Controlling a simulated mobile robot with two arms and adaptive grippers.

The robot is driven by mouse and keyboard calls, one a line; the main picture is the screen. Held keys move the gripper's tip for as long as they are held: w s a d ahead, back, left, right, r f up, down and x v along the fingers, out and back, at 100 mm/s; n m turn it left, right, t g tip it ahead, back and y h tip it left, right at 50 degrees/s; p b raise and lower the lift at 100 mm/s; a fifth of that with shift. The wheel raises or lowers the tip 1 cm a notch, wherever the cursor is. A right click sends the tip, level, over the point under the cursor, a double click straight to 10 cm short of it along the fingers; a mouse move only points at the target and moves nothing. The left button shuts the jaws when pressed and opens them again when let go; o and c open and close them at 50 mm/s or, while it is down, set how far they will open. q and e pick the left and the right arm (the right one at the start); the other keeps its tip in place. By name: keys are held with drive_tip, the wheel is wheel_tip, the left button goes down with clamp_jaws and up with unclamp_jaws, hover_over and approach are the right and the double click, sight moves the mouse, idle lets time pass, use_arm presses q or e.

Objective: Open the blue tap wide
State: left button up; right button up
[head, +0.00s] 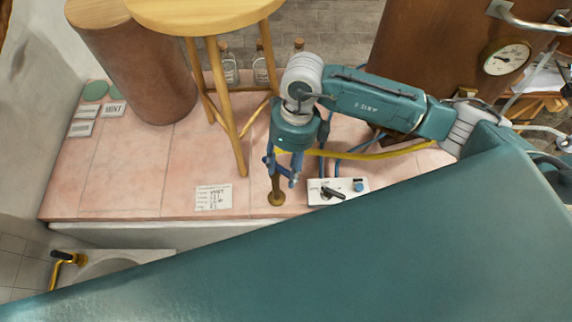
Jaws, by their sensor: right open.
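My right gripper (281,170) points down over the front of the pink-tiled bench, its jaws open around or just in front of the upper part of a short brass post (277,197). The post stands upright on a round brass foot. Blue parts show between and beside the fingers; I cannot tell which belong to a tap handle and which to the gripper, nor whether they touch. A white panel (322,199) to the right carries a black lever and a blue knob (359,186). My left gripper is out of view.
A wooden stool (240,150) stands left of my gripper, with glass bottles (230,68) behind. A brown cylinder (143,70) stands at the left. A yellow hose (375,153) runs right. A paper label (214,198) lies near the front edge. A basin (110,266) is below left.

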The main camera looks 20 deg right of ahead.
drive_tip(key=shift+c, duration=0.5)
clamp_jaws()
drive_tip(key=shift+a+m, duration=0.1)
drive_tip(key=shift+m, duration=0.2)
drive_tip(key=shift+s+a+m+t+b, duration=0.1)
drive_tip(key=shift+a+m+t+b, duration=0.3)
drive_tip(key=shift+m, duration=0.95)
drive_tip(key=shift+s+a+m+t+b, duration=0.15)
drive_tip(key=shift+a+m+b, duration=0.25)
drive_tip(key=shift+m, duration=1)
drive_tip(key=shift+s+a+m+t+b, duration=0.1)
drive_tip(key=shift+a+m+t+b, duration=0.35)
drive_tip(key=shift+m, duration=0.9)
drive_tip(key=shift+w+a, duration=0.1)
drive_tip(key=shift+o, duration=0.5)
unclamp_jaws()
